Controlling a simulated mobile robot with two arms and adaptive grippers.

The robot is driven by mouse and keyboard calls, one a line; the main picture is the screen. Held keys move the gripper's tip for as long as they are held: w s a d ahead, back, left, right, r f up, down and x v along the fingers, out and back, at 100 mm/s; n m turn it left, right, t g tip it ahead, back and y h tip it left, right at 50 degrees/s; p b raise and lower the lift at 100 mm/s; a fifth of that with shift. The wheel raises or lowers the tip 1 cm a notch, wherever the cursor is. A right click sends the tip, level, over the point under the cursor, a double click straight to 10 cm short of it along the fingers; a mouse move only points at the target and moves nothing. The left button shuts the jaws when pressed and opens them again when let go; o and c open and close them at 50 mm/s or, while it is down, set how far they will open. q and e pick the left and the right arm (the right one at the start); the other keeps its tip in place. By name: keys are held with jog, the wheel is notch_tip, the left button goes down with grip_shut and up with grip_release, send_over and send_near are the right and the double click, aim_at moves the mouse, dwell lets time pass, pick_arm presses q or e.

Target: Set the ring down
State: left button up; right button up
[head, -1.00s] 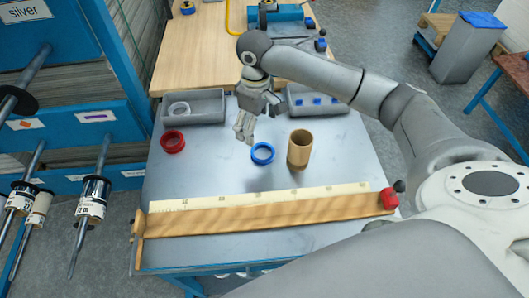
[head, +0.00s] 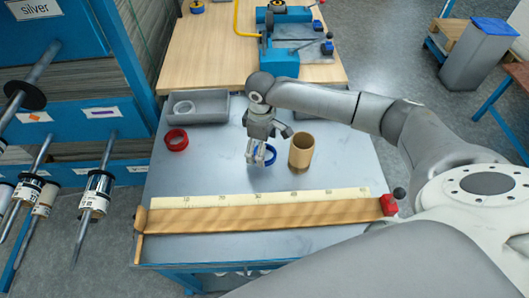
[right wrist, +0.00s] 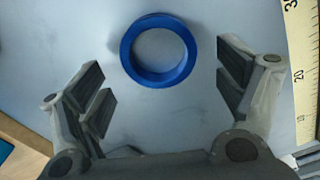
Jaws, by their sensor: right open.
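A blue ring (right wrist: 160,78) lies flat on the grey worktop, ahead of and between the spread fingers of my right gripper (right wrist: 163,86) in the right wrist view. No finger visibly grips it. In the head view the right gripper (head: 258,152) is over the left part of the blue ring (head: 273,155) and partly hides it. My right gripper is open and empty. My left gripper is not in view.
A brown cardboard tube (head: 301,152) stands upright just right of the blue ring. A ruler (head: 260,198) and wooden bar cross the front. A grey tray (head: 212,117) with a pale ring inside stands behind. The worktop's left front is clear.

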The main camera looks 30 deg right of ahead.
jog(key=shift+f, duration=0.85)
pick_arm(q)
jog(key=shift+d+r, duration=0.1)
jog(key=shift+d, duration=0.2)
pick_arm(e)
jog(key=shift+f, duration=0.1)
jog(key=shift+c, duration=0.3)
jog(key=c, duration=1.2)
jog(key=shift+o, duration=0.2)
